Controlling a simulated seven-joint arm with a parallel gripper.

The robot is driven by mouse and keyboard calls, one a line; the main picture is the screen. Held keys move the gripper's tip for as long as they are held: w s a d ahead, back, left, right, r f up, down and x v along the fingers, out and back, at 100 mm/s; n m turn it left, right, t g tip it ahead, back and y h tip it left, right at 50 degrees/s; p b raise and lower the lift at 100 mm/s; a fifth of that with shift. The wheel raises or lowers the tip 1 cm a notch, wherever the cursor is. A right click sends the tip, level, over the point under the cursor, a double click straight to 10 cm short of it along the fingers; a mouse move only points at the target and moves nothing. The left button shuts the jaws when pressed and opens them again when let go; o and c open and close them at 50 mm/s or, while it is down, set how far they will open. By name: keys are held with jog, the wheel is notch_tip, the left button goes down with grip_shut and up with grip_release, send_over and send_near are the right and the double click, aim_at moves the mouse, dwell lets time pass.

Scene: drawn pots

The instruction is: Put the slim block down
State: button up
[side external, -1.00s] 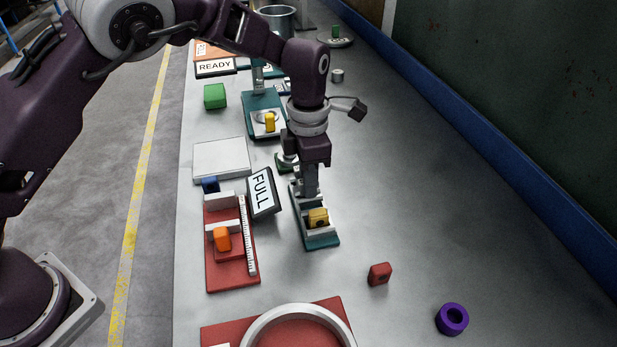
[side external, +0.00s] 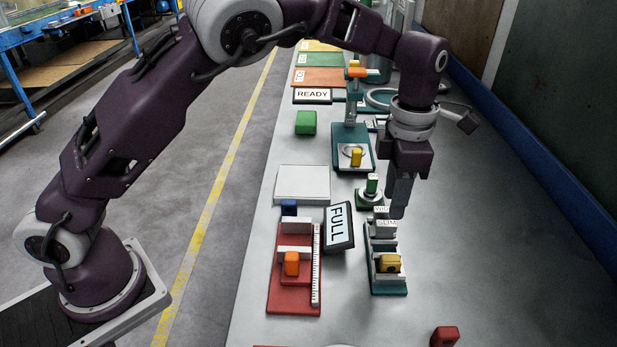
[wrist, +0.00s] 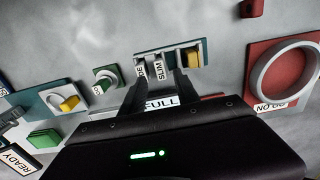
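A teal rack (side external: 389,289) stands on the bench with white walls and labels, one reading SLIM (wrist: 159,70). A yellow block (side external: 390,263) sits in its near compartment and also shows in the wrist view (wrist: 194,57). I cannot tell for certain which block is the slim one. My gripper (side external: 398,213) points down at the rack's far, labelled end, away from the yellow block. In the wrist view my gripper (wrist: 161,78) has its fingers apart, with the labels visible between them and no block seen held.
A FULL sign (side external: 339,227) leans left of the rack. A red fixture (side external: 293,303) holds an orange block (side external: 292,263). A green peg stand (side external: 371,191) is just behind the rack. A red block (side external: 445,337) lies front right. Bench right of the rack is clear.

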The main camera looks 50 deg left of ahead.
jog(key=s+a+r+m+t+h, duration=0.1)
jog(key=s+a+r+m, duration=0.2)
jog(key=r, duration=0.2)
jog(key=s+a+r+m+h, duration=0.1)
jog(key=s+a+r+m, duration=0.1)
jog(key=a+r+m, duration=0.15)
jog(key=s+a+r+m+t, duration=0.1)
jog(key=s+a+r+m, duration=0.2)
jog(key=s+m, duration=0.4)
jog(key=s+a+r+m+t, duration=0.2)
jog(key=s+a+m, duration=0.3)
jog(key=s+m, duration=0.3)
jog(key=s+r, duration=0.1)
jog(key=s, duration=0.3)
jog(key=shift+s+y, duration=0.3)
jog(key=shift+y, duration=0.1)
jog(key=s+m, duration=0.1)
jog(key=s+f+m+t, duration=0.1)
jog(key=s+m, duration=0.1)
jog(key=s+a+f+m+y, duration=0.1)
jog(key=shift+s+f+m+t, duration=0.1)
jog(key=shift+s+m+t, duration=0.05)
jog(key=shift+m+t, duration=0.2)
jog(key=shift+c, duration=0.5)
jog(key=shift+s+a+f+m, duration=0.15)
jog(key=shift+s+f+m, duration=0.15)
jog(key=shift+m, duration=0.1)
jog(key=shift+c, duration=0.6)
